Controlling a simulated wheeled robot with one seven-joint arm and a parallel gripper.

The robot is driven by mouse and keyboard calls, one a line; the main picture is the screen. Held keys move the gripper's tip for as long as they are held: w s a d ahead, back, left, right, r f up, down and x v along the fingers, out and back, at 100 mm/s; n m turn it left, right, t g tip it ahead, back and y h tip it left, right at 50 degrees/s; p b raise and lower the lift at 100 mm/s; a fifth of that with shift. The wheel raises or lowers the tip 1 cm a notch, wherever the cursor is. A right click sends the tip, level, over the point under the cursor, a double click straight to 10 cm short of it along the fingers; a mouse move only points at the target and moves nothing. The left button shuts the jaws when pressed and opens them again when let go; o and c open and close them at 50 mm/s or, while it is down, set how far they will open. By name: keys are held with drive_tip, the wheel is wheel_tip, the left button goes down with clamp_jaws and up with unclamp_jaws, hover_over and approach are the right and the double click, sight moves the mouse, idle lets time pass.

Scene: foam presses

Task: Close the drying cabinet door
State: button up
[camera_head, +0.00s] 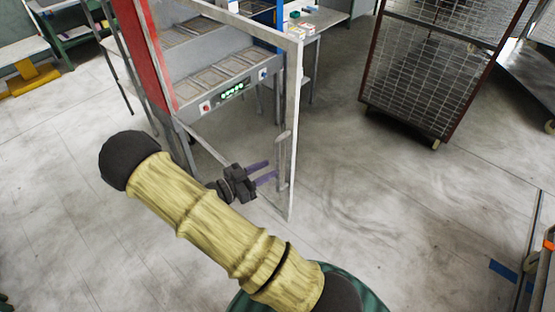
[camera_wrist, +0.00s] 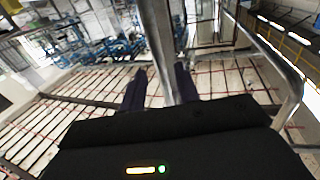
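The drying cabinet (camera_head: 222,72) stands at upper centre in the head view, with a red side post, racks inside and a lit control panel. Its door (camera_head: 294,100) is a pale, see-through frame that stands open, swung out from the cabinet. A slim upright handle (camera_head: 282,160) is on the door's free edge. My gripper (camera_head: 271,170) is at the handle, its two purple fingers apart and pointing at it. In the wrist view a metal bar (camera_wrist: 158,45) runs between the separated fingertips (camera_wrist: 160,82). I cannot tell whether they touch it.
A wire-mesh trolley (camera_head: 420,75) on castors stands at upper right. A table (camera_head: 318,18) with small items is behind the cabinet. Another rack or cart (camera_head: 545,270) edges in at lower right. The floor between door and trolley is clear.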

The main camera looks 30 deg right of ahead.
drive_tip(key=d+p, duration=0.1)
drive_tip(key=d, duration=0.3)
drive_tip(key=shift+w+d, duration=0.15)
drive_tip(key=shift+d, duration=0.25)
clamp_jaws()
